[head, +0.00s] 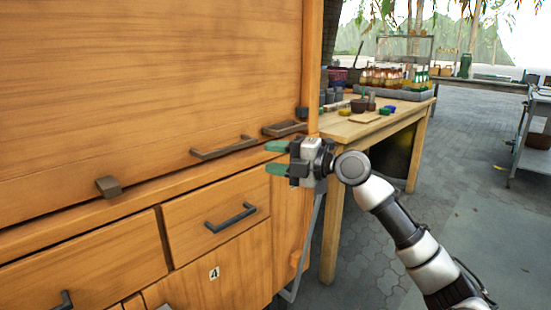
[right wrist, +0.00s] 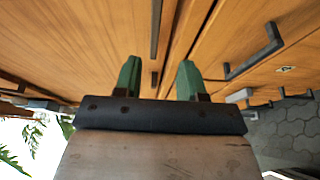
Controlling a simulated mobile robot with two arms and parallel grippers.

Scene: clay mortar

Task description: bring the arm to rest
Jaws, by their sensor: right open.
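My right arm (head: 405,230) reaches in from the lower right in the head view. Its gripper (head: 277,158) is open and empty, with green fingertips pointing left toward the wooden cabinet. The fingers are in front of the cabinet's right part, near a long dark handle (head: 224,148). In the right wrist view the two green fingers (right wrist: 158,80) stand apart with nothing between them, and the cabinet's wood fills the view beyond. Whether they touch the cabinet cannot be told. My left gripper is not in view.
The wooden cabinet (head: 150,80) fills the left, with closed drawers, one with a dark handle (head: 231,217). A wooden table (head: 375,125) with bottles and pots stands behind the gripper. A metal table (head: 540,105) is far right. Paved floor (head: 460,190) is open at right.

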